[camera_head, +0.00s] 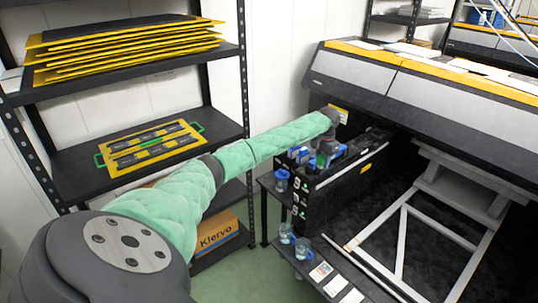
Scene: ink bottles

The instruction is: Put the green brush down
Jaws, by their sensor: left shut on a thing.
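My left arm, in a pale green sleeve, reaches from the lower left to the black machine bay at the centre. My left gripper (322,156) is at its far end, above the front left part of the bay, among small blue parts. My right gripper is not in view.
A black cabinet (330,187) under the grey printer (420,95) holds the small blue parts. More jars (303,249) and white cards (335,285) are on the lower shelf. A black rack (75,158) stands left.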

